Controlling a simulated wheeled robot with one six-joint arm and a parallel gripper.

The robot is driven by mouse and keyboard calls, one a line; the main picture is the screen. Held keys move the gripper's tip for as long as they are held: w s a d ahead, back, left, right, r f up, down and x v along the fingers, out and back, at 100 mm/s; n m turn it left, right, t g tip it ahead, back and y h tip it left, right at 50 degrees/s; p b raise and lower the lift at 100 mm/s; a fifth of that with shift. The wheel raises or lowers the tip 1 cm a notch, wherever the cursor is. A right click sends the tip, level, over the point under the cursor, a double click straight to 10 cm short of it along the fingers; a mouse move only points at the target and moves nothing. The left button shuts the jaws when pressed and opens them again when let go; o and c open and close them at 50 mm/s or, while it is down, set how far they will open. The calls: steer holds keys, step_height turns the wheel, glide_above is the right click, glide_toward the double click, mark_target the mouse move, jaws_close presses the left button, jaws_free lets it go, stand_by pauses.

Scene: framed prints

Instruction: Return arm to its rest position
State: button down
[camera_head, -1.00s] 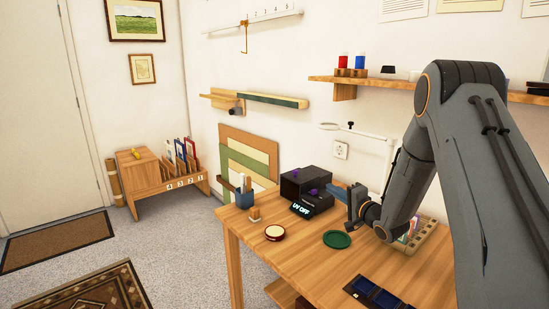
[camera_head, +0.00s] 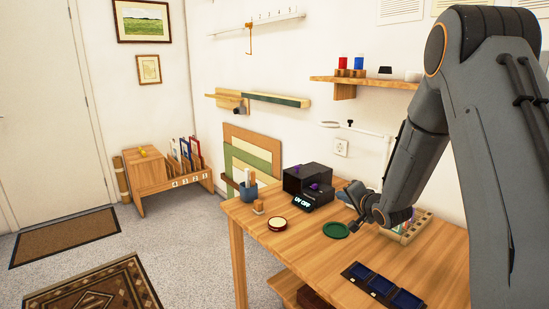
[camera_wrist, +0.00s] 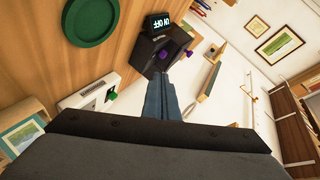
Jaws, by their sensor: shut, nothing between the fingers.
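My arm reaches down from the right in the head view and is bent over the wooden table (camera_head: 400,260). My gripper (camera_head: 350,190) hangs above the table, near the black box with the "UV OFF" display (camera_head: 308,185). In the wrist view my gripper's two blue-grey fingers (camera_wrist: 163,98) are together with nothing between them. They point toward the black box, which also shows in the wrist view (camera_wrist: 155,50). A green round dish (camera_head: 335,230) lies on the table below and left of my wrist.
A rack (camera_head: 418,226) is partly behind my wrist. A shelf (camera_head: 365,82) and a white wall arm (camera_head: 360,130) are close to my arm. Floor at left is open.

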steer(key=s+a+n+g+h, duration=0.1)
steer(key=s+n+g, duration=0.3)
steer(key=s, duration=1.7)
steer(key=s+a+n+g+h, duration=0.2)
steer(key=s+n+g, duration=0.3)
steer(key=s, duration=1.6)
steer(key=a+g, duration=0.1)
steer(key=g, duration=0.3)
steer(key=shift+s+f+h, duration=0.3)
steer(key=shift+f, duration=0.1)
